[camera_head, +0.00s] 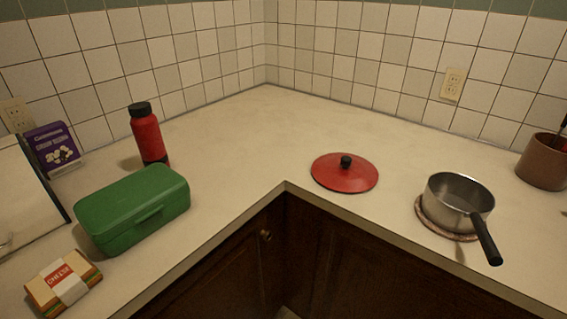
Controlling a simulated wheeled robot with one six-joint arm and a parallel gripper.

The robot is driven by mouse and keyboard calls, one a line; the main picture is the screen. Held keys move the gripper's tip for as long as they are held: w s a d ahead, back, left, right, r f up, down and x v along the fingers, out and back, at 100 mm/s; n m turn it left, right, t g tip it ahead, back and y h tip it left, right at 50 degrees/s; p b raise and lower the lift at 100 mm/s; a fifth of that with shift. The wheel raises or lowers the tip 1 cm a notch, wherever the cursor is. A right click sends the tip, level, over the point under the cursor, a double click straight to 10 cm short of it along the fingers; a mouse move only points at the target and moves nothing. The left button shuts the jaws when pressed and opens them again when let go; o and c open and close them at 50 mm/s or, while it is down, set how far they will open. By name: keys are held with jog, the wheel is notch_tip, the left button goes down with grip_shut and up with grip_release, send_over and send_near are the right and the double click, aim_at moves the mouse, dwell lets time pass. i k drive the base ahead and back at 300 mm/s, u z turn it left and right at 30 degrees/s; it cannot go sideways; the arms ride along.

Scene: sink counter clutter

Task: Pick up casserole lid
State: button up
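The casserole lid (330,176) is a flat red disc with a round black knob (346,161) in its middle. It lies knob up on the beige counter, just behind the inner corner of the counter edge. Nothing covers it or touches it from the sides. My gripper is not in view.
A steel saucepan (458,204) on a round trivet stands right of the lid, its black handle (486,241) toward the front. A brown crock (542,161) is far right. At left are a green box (132,208), red bottle (148,137), purple box (53,147) and wrapped sandwich (63,284).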

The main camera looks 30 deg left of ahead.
aim_at(341, 172)
jog(key=u, duration=0.85)
jog(key=i, duration=0.75)
jog(key=u, duration=0.75)
